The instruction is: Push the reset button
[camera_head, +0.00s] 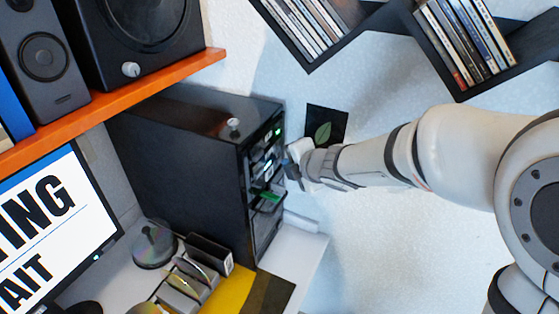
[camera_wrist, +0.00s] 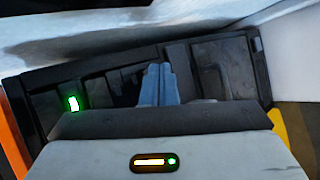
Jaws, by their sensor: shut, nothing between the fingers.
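A black computer tower (camera_head: 185,150) stands on the white desk, its front panel (camera_head: 265,165) turned to the right and showing green lights. My gripper (camera_head: 291,156) is at the front panel, at about mid-height. In the wrist view the closed grey-blue fingers (camera_wrist: 160,78) point at the dark panel (camera_wrist: 209,72). Whether they touch it I cannot tell. A green light (camera_wrist: 73,103) glows left of the fingers. I cannot make out the reset button with certainty; the fingers and gripper body hide part of the panel.
A green item (camera_head: 268,195) sticks out of the tower's front below my gripper. An orange shelf (camera_head: 110,100) with speakers, a monitor (camera_head: 50,235) and a disc stack (camera_head: 155,245) lie left. Disc shelves (camera_head: 480,75) hang on the wall.

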